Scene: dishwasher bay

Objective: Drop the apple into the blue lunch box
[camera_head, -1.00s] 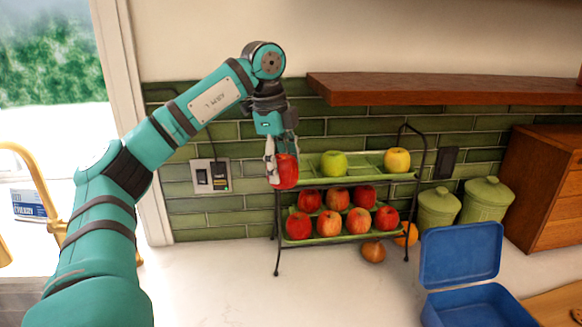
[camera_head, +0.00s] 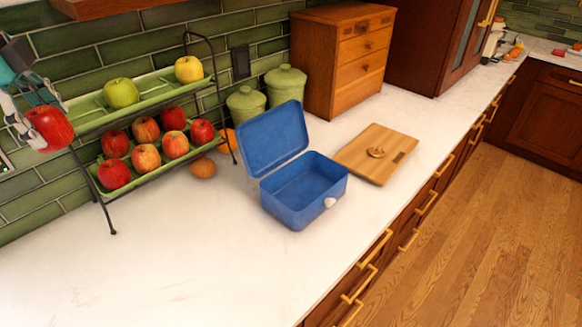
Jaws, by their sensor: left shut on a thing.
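My left gripper (camera_head: 35,107) is at the far left of the head view. It is shut on a red apple (camera_head: 50,129), which it holds at the left end of the rack's upper tier. I cannot tell whether the apple still touches the tier. The blue lunch box (camera_head: 305,189) stands on the white counter, right of the rack. Its lid (camera_head: 272,138) is raised at the back and its inside looks empty. My right gripper is not in view.
The two-tier rack (camera_head: 150,90) holds a green apple (camera_head: 121,92), a yellow apple (camera_head: 188,69) and several red apples below. Green canisters (camera_head: 284,85), a wooden drawer chest (camera_head: 342,60) and a cutting board (camera_head: 376,153) stand around the box. The front counter (camera_head: 150,270) is clear.

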